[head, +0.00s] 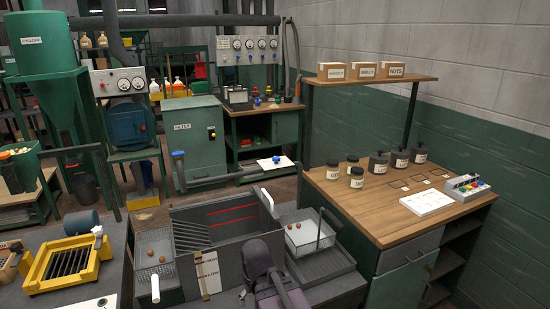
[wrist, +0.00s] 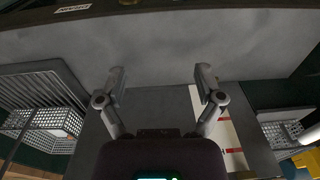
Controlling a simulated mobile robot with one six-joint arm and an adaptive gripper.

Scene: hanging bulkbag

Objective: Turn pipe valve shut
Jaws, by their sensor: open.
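A grey pipe (head: 225,178) runs across behind the grey tank. A blue handle (head: 178,154) stands on the pipe's left end, in front of the green filter cabinet. A second small blue knob (head: 276,159) shows on a white plate near the pipe's right end; I cannot tell what it belongs to. My gripper (wrist: 161,78) is open and empty over grey surfaces in the wrist view. In the head view my dark wrist is at the bottom middle, in front of the tank and well apart from the blue handle. No valve handle shows in the wrist view.
The grey tank (head: 237,232) stands between my arm and the pipe. Wire baskets (head: 155,252) (head: 303,238) with small brown balls flank it. A wooden workbench (head: 385,210) with jars is at right. A yellow frame (head: 65,262) is at left.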

